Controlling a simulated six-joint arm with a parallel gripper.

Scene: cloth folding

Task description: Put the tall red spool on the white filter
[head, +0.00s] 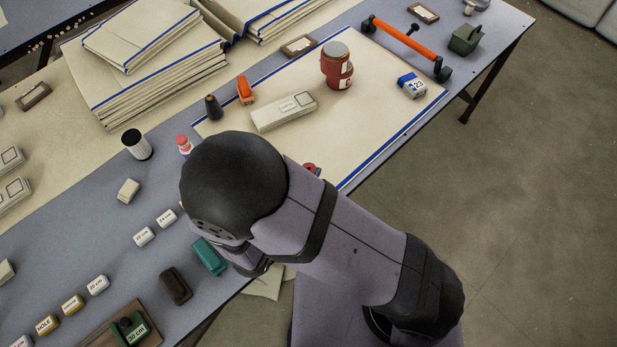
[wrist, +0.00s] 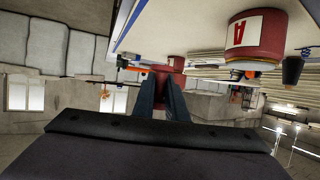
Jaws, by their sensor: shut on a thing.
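The white filter (head: 137,144) stands upright at the left of the table, a pale ribbed cylinder with a dark top. In the wrist view, which is upside down, my gripper (wrist: 166,88) is shut, with red surface (wrist: 176,62) showing at and behind its fingertips. The fingers cover most of this red thing, so its shape is unclear. A red cylinder with a white label "A" (wrist: 258,32) stands close by. In the head view my arm hides the gripper; a bit of red (head: 311,168) shows beside the arm. A red, two-tiered piece with a grey top (head: 337,65) stands farther back.
A small red-topped bottle (head: 184,143) stands just right of the filter. A black cone (head: 213,107), an orange stapler-like piece (head: 245,90) and a pale box (head: 284,111) are behind. Small labelled blocks (head: 144,237) line the front. Bare grey table surrounds the filter.

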